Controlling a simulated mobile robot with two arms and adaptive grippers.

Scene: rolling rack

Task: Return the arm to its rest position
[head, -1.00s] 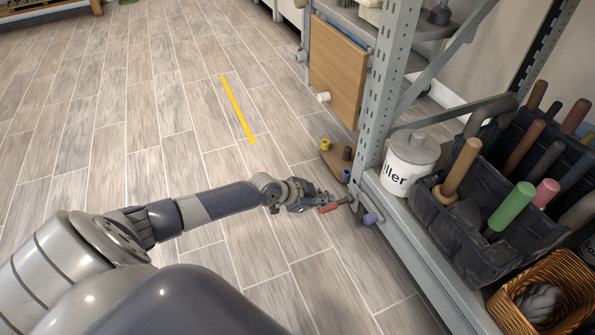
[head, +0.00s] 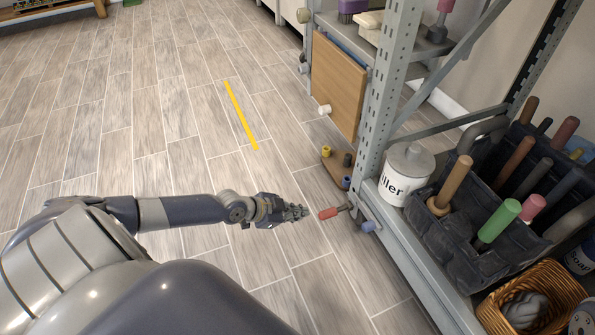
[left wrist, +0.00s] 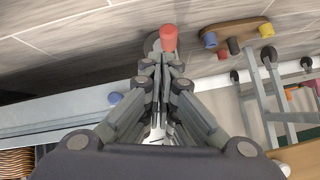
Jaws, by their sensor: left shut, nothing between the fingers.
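My left gripper (head: 304,212) reaches in from the left over the floor, at the lower end of the rack. It is shut and empty. A red-handled item (head: 328,213) sticks out from the rack's near side, just right of the fingertips, with a small gap between them. In the left wrist view the shut fingers (left wrist: 163,68) point toward the red handle (left wrist: 168,38).
The grey metal rack (head: 419,248) stands on the right, holding a white filler tub (head: 396,190), a dark tool caddy (head: 440,230) and a wicker basket (head: 490,312). A wooden board (head: 338,85) hangs on its side.

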